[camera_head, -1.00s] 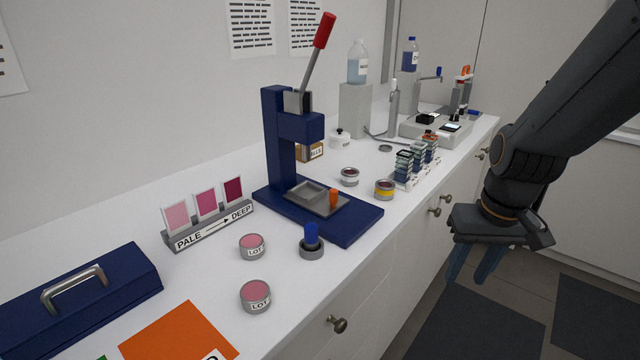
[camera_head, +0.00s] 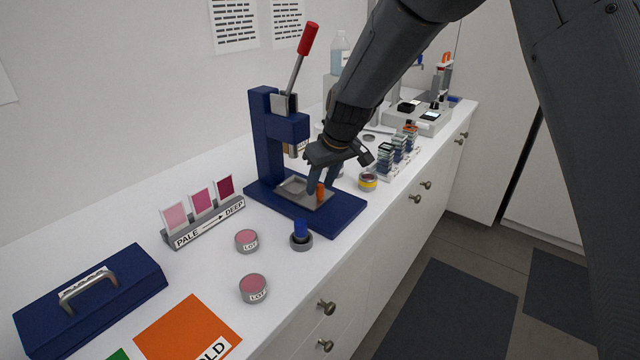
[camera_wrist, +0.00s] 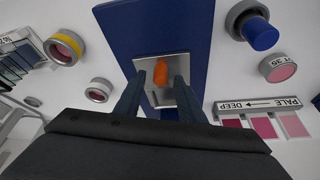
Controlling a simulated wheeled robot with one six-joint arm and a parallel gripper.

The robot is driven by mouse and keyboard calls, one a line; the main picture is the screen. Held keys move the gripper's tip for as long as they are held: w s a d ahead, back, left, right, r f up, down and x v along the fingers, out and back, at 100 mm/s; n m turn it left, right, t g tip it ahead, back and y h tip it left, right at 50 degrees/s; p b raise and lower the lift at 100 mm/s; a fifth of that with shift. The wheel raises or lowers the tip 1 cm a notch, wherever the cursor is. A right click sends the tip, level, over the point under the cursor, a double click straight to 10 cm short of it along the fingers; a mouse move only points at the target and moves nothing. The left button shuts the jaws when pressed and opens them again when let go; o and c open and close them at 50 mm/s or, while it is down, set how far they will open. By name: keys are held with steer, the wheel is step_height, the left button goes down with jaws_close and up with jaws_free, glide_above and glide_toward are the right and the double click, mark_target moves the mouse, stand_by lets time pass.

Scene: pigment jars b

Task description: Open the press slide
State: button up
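The press (camera_head: 262,140) is dark blue, with a red-tipped lever raised. Its slide (camera_head: 292,187) is a grey metal plate with a shallow recess, lying on the blue base; it also shows in the wrist view (camera_wrist: 180,66). An upright orange knob (camera_head: 320,193) stands at the slide's front end. My gripper (camera_head: 318,184) is low over the slide at the knob. In the wrist view my gripper (camera_wrist: 160,82) is open, with the orange knob (camera_wrist: 160,72) between the fingertip lines and gaps on both sides. I cannot tell whether the fingertips are down to its height.
A blue-topped grey stamp (camera_head: 301,236) and two pink jars (camera_head: 246,240) stand in front of the press. A yellow-banded jar (camera_head: 368,182) and a rack of bottles (camera_head: 398,152) are to the right. A shade-card stand (camera_head: 205,222) is left.

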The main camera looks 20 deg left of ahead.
steer(key=shift+x, duration=0.9)
